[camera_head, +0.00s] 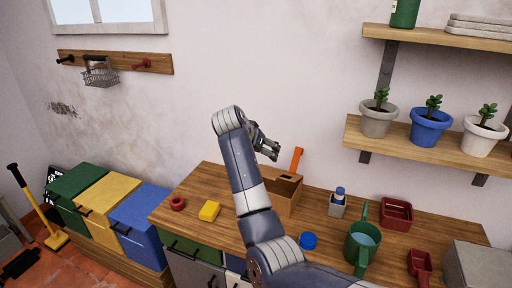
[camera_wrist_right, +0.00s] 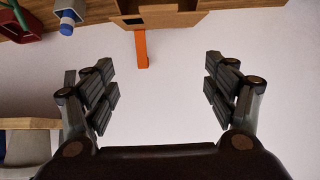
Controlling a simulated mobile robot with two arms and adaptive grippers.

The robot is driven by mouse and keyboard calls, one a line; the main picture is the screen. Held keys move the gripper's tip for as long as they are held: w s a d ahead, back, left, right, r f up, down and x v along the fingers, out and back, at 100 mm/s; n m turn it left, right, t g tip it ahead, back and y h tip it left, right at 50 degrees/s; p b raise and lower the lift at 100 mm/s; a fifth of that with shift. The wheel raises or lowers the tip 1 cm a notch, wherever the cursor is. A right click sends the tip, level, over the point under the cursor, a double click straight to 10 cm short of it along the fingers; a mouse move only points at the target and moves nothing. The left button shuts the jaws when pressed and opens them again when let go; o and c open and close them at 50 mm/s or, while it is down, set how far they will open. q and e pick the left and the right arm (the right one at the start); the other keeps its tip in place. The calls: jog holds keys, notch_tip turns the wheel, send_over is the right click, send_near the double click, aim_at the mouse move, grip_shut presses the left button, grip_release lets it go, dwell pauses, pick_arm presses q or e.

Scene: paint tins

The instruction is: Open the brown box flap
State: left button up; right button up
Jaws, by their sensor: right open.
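The brown box (camera_head: 287,199) stands on the wooden workbench, partly hidden behind my right arm in the head view. In the right wrist view the brown box (camera_wrist_right: 178,19) is at the top edge, cut off by the frame, with a dark slot in its near part. An orange strip (camera_head: 297,159) sticks up at the box; it also shows in the right wrist view (camera_wrist_right: 141,50). My right gripper (camera_head: 268,147) is open and empty, above the box and apart from it. My left gripper is not in view.
On the bench, a yellow block (camera_head: 209,211) and red ring (camera_head: 177,203) lie left of the box. A grey holder with a blue-capped bottle (camera_head: 338,203), blue lid (camera_head: 308,240), green watering can (camera_head: 361,245) and red tray (camera_head: 396,214) are right. A shelf (camera_head: 405,146) with potted plants juts out.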

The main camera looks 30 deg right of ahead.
jog(key=v, duration=0.3)
jog(key=shift+s+a+r, duration=0.15)
jog(key=shift+r, duration=0.15)
